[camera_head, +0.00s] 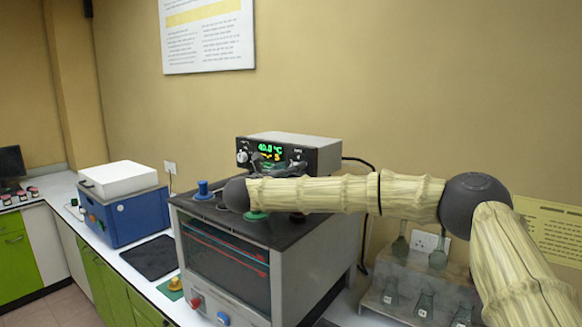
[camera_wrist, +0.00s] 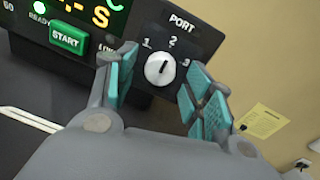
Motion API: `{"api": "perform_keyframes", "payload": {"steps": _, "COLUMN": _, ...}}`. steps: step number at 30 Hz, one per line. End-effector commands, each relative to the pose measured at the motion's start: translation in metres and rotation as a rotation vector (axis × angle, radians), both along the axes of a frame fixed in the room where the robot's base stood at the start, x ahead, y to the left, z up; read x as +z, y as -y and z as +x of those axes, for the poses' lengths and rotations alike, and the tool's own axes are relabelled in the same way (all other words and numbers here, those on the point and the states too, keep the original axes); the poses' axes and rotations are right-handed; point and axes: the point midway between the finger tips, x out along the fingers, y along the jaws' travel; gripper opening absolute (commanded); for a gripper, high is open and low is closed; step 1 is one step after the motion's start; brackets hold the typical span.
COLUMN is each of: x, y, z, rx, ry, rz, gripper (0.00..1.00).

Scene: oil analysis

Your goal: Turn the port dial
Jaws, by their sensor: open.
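The port dial (camera_wrist: 160,69) is a round white knob on a black panel, below the word PORT, with the marks 1, 2 and 3 around it. Its dark pointer line aims roughly toward 2. My gripper (camera_wrist: 159,80) is open, with its teal-padded fingers on either side of the dial in the wrist view. I see no clear contact, and the exact gap to the dial cannot be told. In the head view my gripper (camera_head: 272,160) is at the front of the control box (camera_head: 300,142), covering part of its panel; the dial is hard to make out there.
A green START button (camera_wrist: 68,38) is left of the dial. The control box stands on a grey bath (camera_head: 225,270) with a blue knob (camera_head: 203,187) and a green knob on top. Glass flasks in a rack (camera_head: 400,300) stand at right, a blue device (camera_head: 125,215) at left.

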Motion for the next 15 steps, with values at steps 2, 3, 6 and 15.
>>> {"api": "perform_keyframes", "payload": {"steps": 2, "x": 0.0008, "y": 0.0023, "z": 0.0032, "rx": -0.001, "ry": 0.0, "rz": 0.0, "gripper": 0.52}}
{"api": "perform_keyframes", "payload": {"steps": 3, "x": 0.0005, "y": 0.0028, "z": 0.0041, "rx": -0.001, "ry": 0.0, "rz": 0.0, "gripper": 0.52}}
{"api": "perform_keyframes", "payload": {"steps": 6, "x": 0.0, "y": 0.0033, "z": 0.0051, "rx": -0.001, "ry": 0.0, "rz": 0.0, "gripper": 0.52}}
{"api": "perform_keyframes", "payload": {"steps": 15, "x": -0.0002, "y": 0.0032, "z": 0.005, "rx": 0.0, "ry": 0.0, "rz": 0.0, "gripper": 0.32}}
